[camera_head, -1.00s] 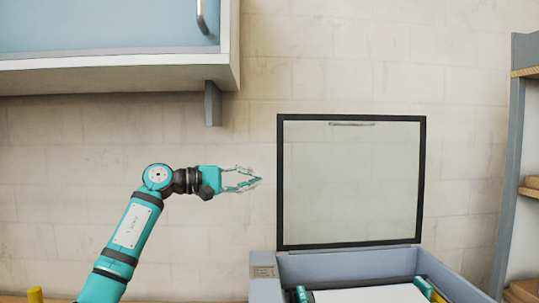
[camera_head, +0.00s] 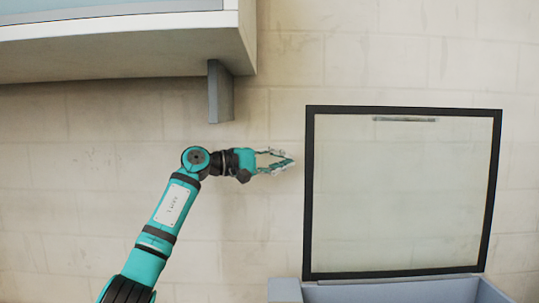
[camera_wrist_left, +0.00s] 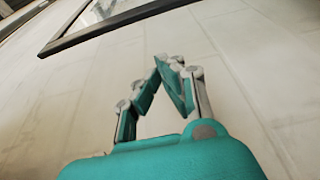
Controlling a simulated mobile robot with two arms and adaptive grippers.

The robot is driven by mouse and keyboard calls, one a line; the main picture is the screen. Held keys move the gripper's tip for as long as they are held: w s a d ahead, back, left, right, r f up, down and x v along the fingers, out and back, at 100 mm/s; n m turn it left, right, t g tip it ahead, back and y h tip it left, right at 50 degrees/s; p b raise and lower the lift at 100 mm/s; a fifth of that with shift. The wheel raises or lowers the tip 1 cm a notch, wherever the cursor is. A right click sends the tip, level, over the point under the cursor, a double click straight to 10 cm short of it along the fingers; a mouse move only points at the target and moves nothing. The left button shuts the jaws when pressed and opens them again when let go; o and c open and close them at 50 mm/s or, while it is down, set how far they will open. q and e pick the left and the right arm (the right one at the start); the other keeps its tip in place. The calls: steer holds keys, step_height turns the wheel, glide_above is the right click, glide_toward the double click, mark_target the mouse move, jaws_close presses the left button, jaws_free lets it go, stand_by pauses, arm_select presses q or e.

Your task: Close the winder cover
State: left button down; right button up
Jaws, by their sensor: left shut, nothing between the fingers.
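The winder cover (camera_head: 400,190) is a clear panel in a black frame with a grey handle bar (camera_head: 405,119) near its top edge. It stands upright, open, above the grey machine body (camera_head: 395,291). My left gripper (camera_head: 291,161) is shut and empty, just left of the cover's left frame edge in the head view, and a small gap shows between them there. In the left wrist view the gripper's fingertips (camera_wrist_left: 170,62) meet, and part of the cover's dark frame (camera_wrist_left: 95,30) shows at the upper left. My right gripper is not in view.
A wall cabinet (camera_head: 120,48) with a grey bracket (camera_head: 220,92) hangs at the upper left, above my left arm. A pale block wall (camera_head: 70,200) lies behind. The wall area between my left arm and the cover is clear.

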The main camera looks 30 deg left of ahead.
arm_select(q)
steer(key=d+p, duration=0.1)
steer(key=d, duration=0.2)
steer(key=d+p, duration=0.1)
steer(key=shift+w+d+f+p, duration=0.15)
steer(key=shift+w+d+p, duration=0.1)
steer(key=shift+p, duration=0.1)
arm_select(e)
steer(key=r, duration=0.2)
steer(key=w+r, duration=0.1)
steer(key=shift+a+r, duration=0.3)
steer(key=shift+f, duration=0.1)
